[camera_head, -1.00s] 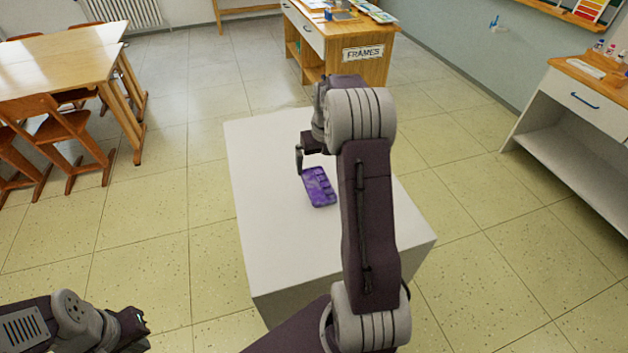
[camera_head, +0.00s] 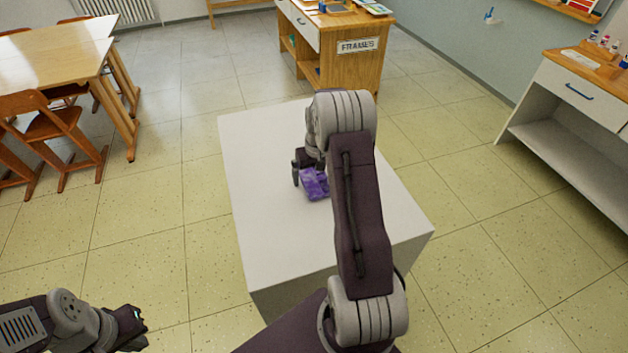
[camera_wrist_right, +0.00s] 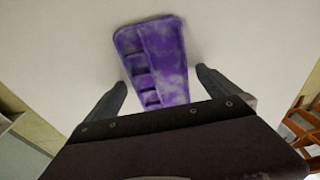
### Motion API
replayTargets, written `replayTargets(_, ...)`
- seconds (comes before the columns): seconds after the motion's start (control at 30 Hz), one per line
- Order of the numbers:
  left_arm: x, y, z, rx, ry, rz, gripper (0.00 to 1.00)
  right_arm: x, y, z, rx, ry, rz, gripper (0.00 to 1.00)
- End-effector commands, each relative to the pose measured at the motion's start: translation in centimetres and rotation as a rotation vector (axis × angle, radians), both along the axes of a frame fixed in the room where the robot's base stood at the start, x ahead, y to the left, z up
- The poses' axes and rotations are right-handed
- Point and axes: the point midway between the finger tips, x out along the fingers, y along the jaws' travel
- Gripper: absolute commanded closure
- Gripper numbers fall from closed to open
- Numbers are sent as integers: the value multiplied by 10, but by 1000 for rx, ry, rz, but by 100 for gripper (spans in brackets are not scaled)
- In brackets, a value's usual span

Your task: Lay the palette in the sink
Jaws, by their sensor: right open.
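The purple palette (camera_head: 315,186) lies on the white table in the head view, partly hidden by my right arm. In the right wrist view the palette (camera_wrist_right: 160,55) shows purple with pale smears and several wells along one side. My right gripper (camera_wrist_right: 162,82) is open, with one finger on each side of the palette's near end. In the head view the right gripper (camera_head: 305,176) is low over the table at the palette. My left gripper (camera_head: 138,330) is at the bottom left, away from the table; its jaws are too small to judge. No sink is in view.
The white table (camera_head: 262,225) is otherwise bare. A wooden cabinet labelled FRAMES (camera_head: 345,75) stands behind it. A white counter with a drawer (camera_head: 575,100) is at the right, and desks (camera_head: 55,55) with chairs at the left. Open floor lies between.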

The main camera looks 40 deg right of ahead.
Motion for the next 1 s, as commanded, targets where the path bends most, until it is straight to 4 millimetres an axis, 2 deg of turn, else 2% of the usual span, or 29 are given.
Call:
replayTargets(0.1, 0, 0, 0, 0, 0, 0, 100, 0, 0, 1, 0, 0, 0, 3)
replayTargets(0.3, 0, 0, 0, 0, 0, 0, 100, 0, 0, 1, 0, 0, 0, 58)
replayTargets(0.37, 0, 0, 0, 0, 0, 0, 100, 0, 0, 1, 0, 0, 0, 73)
replayTargets(0.67, 0, 0, 1, 0, 0, 0, 100, 0, 0, 7, -1, -2, 0, 74)
replayTargets(0.87, 0, 0, 5, 0, 0, 0, 100, 1, -1, 40, -3, -4, 1, 74)
replayTargets(0.9, 0, 0, 5, 0, 0, 0, 100, -2, -1, 46, -2, -3, 0, 74)
replayTargets(1.0, 0, 0, 3, 0, 0, 0, 100, -26, -2, 58, -1, -2, -3, 74)
